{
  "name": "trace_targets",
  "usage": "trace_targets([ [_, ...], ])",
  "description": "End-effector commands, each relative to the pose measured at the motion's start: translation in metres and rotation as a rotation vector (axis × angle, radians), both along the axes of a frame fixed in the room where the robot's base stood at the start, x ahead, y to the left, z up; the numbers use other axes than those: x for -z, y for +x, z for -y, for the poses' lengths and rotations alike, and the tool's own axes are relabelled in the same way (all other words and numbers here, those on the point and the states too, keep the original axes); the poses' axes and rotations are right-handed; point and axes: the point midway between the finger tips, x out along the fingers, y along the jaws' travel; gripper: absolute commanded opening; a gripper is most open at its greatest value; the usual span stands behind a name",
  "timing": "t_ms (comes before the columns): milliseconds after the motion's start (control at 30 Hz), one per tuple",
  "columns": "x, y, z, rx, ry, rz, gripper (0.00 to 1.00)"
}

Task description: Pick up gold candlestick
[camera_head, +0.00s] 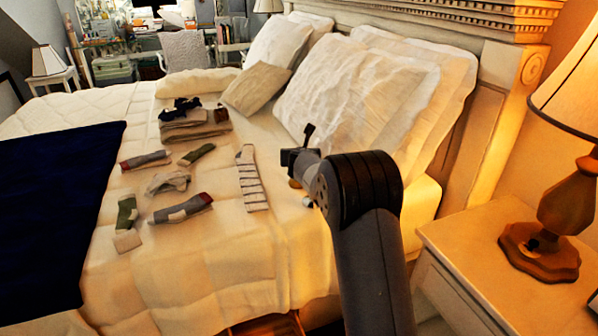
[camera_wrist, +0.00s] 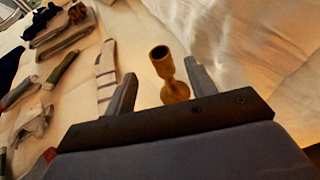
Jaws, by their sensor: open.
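The gold candlestick (camera_wrist: 174,88) shows in the wrist view, with its round hollow top toward the camera. It is on the cream bedspread, in the gap between the two fingers of my gripper (camera_wrist: 160,76), nearer the right finger. The fingers are apart and not closed on it. In the head view my gripper (camera_head: 300,152) is over the bed near the pillows. There the candlestick is mostly hidden by the gripper; small gold-coloured bits show just below it.
A striped sock (camera_head: 251,180) lies left of my gripper. Several other socks and a folded stack (camera_head: 195,127) lie farther left. White pillows (camera_head: 350,95) are behind. A nightstand (camera_head: 460,236) with a lamp (camera_head: 555,222) stands at the right.

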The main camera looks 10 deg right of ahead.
Motion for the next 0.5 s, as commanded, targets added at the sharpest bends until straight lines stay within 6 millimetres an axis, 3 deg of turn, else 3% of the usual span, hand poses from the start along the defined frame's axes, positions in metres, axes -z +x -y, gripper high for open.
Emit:
trace_targets([
  [233, 0.005, 0.01, 0.001, 0.0, 0.001, -0.001, 0.53],
  [500, 0.018, 0.037, 0.004, 0.0, 0.001, -0.001, 0.53],
])
